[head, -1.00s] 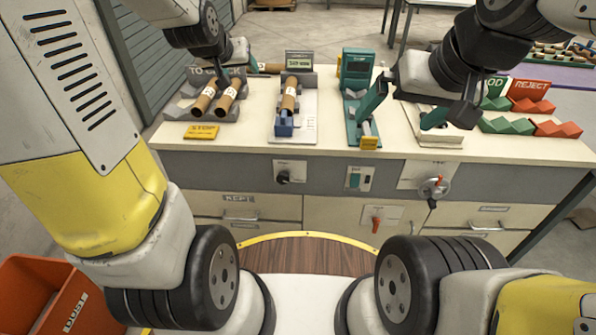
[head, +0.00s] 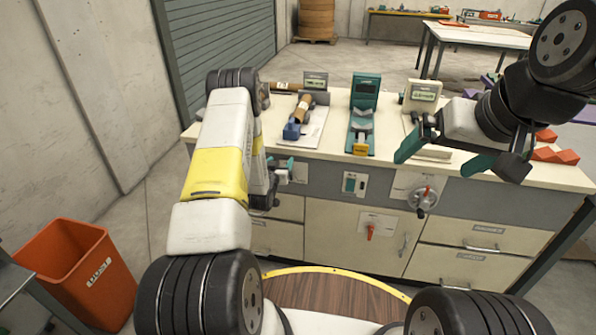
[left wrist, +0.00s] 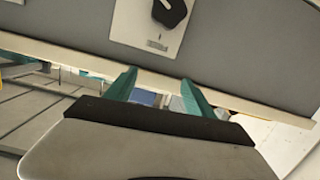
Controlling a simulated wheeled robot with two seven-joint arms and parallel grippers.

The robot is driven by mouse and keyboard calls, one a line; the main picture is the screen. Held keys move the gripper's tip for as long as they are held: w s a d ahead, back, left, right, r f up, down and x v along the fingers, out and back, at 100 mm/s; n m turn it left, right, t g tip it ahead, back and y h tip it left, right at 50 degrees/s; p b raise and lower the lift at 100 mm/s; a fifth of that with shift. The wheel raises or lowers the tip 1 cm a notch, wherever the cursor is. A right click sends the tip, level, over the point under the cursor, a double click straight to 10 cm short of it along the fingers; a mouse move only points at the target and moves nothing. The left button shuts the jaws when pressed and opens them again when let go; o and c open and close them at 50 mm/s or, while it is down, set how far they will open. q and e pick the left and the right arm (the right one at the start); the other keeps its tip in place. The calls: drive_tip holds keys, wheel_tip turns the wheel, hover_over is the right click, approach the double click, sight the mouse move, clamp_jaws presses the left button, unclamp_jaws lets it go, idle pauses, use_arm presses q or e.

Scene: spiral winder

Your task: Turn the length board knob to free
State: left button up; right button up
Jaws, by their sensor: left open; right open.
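The black knob (left wrist: 171,10) sits on a white plate on the grey front panel, at the top of the left wrist view. In the head view my left arm hides it; only part of its white plate (head: 299,173) shows. My left gripper (head: 288,171) is open and empty in front of the panel, close to this plate. Its teal fingers (left wrist: 158,85) stand apart in the left wrist view, with the knob beyond them and not between them. My right gripper (head: 443,158) is open and empty in front of the bench's right part.
On the bench are a white board (head: 318,128) with a brown tube (head: 304,106) and a teal gauge stand (head: 361,125). An orange bin (head: 75,270) stands at left.

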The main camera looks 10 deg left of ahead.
use_arm(q)
drive_tip(key=s+d+f+t, duration=0.1)
drive_tip(key=s+f+t, duration=0.1)
drive_tip(key=s+f, duration=0.55)
drive_tip(key=w+f, duration=0.2)
drive_tip(key=w, duration=0.7)
drive_tip(key=shift+d, duration=0.3)
clamp_jaws()
